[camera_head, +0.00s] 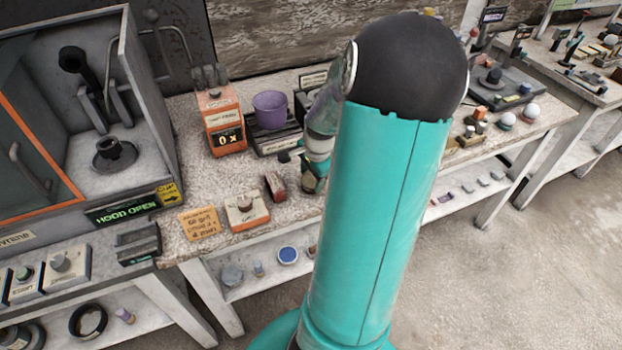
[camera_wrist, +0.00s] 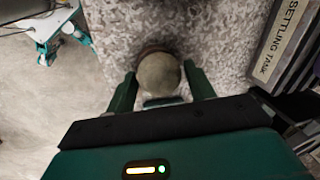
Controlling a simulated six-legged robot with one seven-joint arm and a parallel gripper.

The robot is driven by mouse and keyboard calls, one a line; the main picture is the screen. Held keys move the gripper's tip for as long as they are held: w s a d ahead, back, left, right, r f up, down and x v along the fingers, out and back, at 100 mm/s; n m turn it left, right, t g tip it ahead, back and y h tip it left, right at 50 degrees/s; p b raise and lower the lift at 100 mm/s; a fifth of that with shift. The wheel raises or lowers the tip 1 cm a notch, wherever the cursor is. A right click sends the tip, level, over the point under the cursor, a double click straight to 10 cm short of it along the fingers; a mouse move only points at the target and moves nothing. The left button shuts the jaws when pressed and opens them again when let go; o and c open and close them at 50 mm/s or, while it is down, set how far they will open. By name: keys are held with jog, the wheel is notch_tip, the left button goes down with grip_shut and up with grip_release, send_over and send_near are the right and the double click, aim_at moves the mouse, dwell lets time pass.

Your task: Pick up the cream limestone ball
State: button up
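A round, dull cream-olive ball (camera_wrist: 159,74) rests on the speckled worktop in the wrist view, with a brownish rim or shadow at its far side. My gripper (camera_wrist: 160,70) is open, with one green finger on each side of the ball. Narrow gaps seem to show between the fingertips and the ball, so it does not look clamped. In the head view my teal arm covers much of the bench, and I cannot make out this ball there. Two pale balls, one (camera_head: 506,120) and another (camera_head: 531,110), stand farther right on the bench.
A dark unit labelled "SETTLING TANK" (camera_wrist: 285,45) stands close to the right of my gripper. An open hood (camera_head: 165,95) stands at left.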

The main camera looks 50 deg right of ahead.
jog(key=c, duration=0.6)
jog(key=shift+c, duration=0.3)
jog(key=shift+r, duration=0.5)
notch_tip(320, 180, up, 2)
jog(key=shift+r, duration=0.25)
jog(key=s+a+r, duration=0.7)
jog(key=a+r, duration=0.2)
jog(key=a, duration=0.3)
jog(key=shift+s+r, duration=0.2)
jog(key=shift+r, duration=0.05)
